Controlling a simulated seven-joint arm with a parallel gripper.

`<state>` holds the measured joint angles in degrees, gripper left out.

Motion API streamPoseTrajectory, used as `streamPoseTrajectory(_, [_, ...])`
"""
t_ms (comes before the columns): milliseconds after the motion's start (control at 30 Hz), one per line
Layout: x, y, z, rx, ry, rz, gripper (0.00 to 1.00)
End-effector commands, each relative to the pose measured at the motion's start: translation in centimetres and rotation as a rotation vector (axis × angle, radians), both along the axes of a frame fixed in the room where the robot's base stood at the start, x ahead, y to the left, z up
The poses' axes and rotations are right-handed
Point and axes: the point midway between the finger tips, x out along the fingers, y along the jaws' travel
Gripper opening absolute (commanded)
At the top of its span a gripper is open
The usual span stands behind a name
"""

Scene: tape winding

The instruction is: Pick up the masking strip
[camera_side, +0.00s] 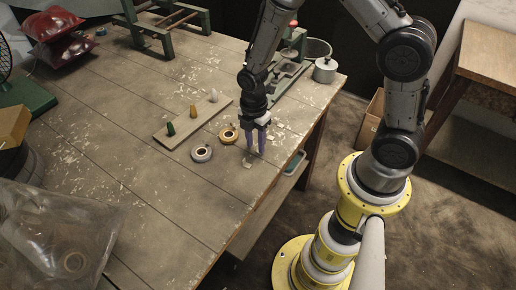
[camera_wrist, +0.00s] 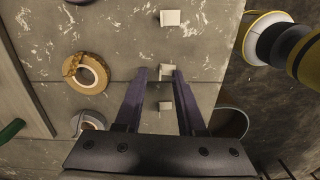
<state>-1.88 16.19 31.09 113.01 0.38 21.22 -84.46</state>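One strip (camera_wrist: 170,18) is ahead of my fingertips. In the side view one pale strip (camera_side: 246,165) lies just in front of the fingers. My gripper (camera_wrist: 159,71) has two purple fingers, apart with nothing held. In the side view my gripper (camera_side: 256,151) points down over the table; its exact height above the surface is hard to tell.
A tan tape roll (camera_side: 229,126) and a grey roll (camera_side: 202,147) lie left of my gripper. Behind them is a board (camera_side: 180,126) with green, orange and white cones. A green-rimmed tray (camera_side: 303,156) is at the table's right edge.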

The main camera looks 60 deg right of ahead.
Motion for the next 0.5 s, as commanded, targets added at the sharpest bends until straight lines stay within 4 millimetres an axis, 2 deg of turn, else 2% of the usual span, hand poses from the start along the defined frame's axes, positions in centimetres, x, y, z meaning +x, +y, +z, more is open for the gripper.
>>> streamPoseTrajectory(200, [0.03, -0.01, -0.08, 0.0, -0.001, 0.0, 0.39])
streamPoseTrajectory(267, [0.03, -0.01, -0.07, 0.0, -0.001, 0.0, 0.3])
streamPoseTrajectory(433, [0.02, -0.01, -0.05, 0.0, -0.001, 0.0, 0.0])
streamPoseTrajectory(500, [0.03, -0.01, -0.05, 0.0, -0.001, 0.0, 0.0])
